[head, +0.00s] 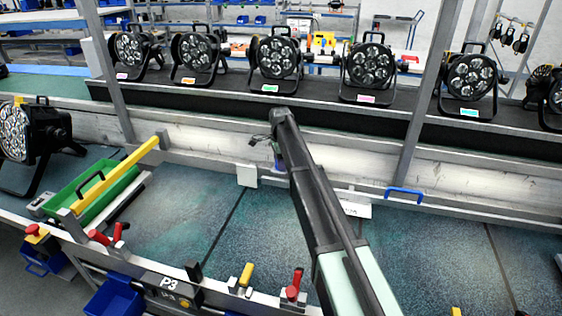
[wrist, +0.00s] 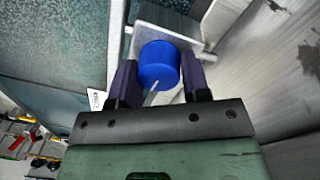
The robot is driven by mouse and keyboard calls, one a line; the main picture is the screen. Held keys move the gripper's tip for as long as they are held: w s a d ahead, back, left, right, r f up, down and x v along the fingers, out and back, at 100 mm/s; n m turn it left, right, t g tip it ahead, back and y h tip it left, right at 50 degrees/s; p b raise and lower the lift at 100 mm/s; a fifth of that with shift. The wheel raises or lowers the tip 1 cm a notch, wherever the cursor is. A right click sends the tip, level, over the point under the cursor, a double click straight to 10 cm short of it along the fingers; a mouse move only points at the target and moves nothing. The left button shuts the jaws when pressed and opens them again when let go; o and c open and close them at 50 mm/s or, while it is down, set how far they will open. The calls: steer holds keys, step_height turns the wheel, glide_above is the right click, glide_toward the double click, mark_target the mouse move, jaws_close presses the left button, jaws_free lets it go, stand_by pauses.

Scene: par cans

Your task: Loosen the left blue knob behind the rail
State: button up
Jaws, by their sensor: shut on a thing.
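In the wrist view a blue knob (wrist: 158,66) sits in front of a pale metal plate (wrist: 150,38). My gripper (wrist: 159,72) has one dark purple finger on each side of it and is shut on the knob. A thin pale stem or mark shows at the knob's near edge. In the head view my arm reaches to the rail (head: 340,155), and a bit of a purple finger (head: 278,163) shows beside the dark arm link. The knob itself is hidden or cannot be made out there.
A row of par cans (head: 275,58) stands on the shelf behind the rail. A blue handle (head: 403,193) is on the rail's front at right. A white plate (head: 247,175) hangs left of my arm. A green tray (head: 95,190) and yellow bar (head: 115,172) are at left.

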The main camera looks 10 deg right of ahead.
steer(key=n, duration=0.8)
steer(key=shift+n, duration=0.4)
steer(key=n, duration=0.3)
steer(key=shift+a+n+h, duration=0.1)
steer(key=shift+n+h, duration=0.2)
steer(key=n, duration=0.4)
steer(key=shift+t, duration=0.3)
steer(key=n, duration=0.8)
steer(key=shift+s+n, duration=0.1)
steer(key=shift+n, duration=0.2)
steer(key=n, duration=0.3)
steer(key=shift+n, duration=0.3)
steer(key=shift+n+t, duration=0.3)
steer(key=shift+n, duration=1.7)
